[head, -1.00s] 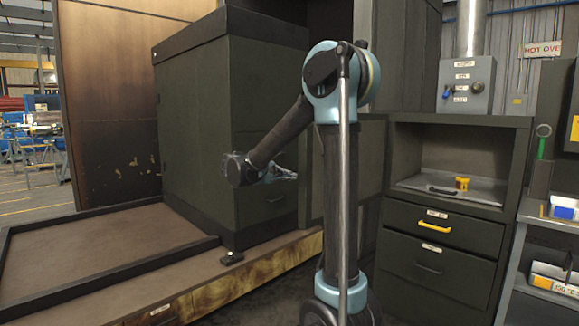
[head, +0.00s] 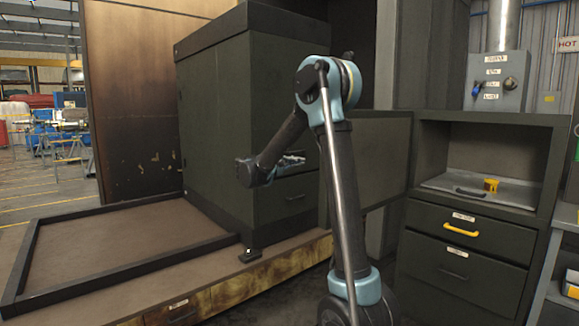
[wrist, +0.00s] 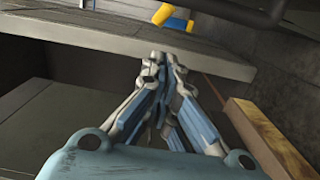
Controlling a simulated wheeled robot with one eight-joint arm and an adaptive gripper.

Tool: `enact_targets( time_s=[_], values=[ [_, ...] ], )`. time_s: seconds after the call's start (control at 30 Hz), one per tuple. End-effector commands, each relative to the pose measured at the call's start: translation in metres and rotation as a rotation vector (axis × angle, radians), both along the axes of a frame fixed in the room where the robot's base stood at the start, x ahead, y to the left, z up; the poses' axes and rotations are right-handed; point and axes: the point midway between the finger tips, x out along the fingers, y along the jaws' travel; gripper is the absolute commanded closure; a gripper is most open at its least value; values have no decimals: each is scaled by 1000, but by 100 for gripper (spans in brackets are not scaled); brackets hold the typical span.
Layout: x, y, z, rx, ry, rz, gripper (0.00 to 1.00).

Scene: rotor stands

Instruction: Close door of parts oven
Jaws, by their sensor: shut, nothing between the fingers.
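The parts oven (head: 428,165) is the dark cabinet at the right in the head view, with its chamber open at the front. Its door appears to be the flat dark panel (head: 372,160) standing open to the left of the chamber, partly hidden behind my arm. My gripper (head: 292,160) is left of the door in the picture, in front of a large dark cabinet, and touches nothing that I can make out. In the wrist view my gripper (wrist: 165,62) is shut and empty, its fingertips together below a grey ledge.
A yellow part (head: 491,185) sits in the oven chamber. Drawers with a yellow handle (head: 475,229) are below. A large dark cabinet (head: 235,130) stands on a bench (head: 215,285) with a raised-edge tray (head: 110,240). A yellowish bar (wrist: 265,140) is right of my fingers.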

Motion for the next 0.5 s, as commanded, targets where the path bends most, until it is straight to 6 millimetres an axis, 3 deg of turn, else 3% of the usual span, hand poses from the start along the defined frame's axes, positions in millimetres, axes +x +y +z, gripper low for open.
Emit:
enact_targets(
  time_s=[0.2,0.5],
  values=[
    [17,-34,0,0,0,-2,100],
    [-8,-55,0,1,1,0,100]
  ],
)
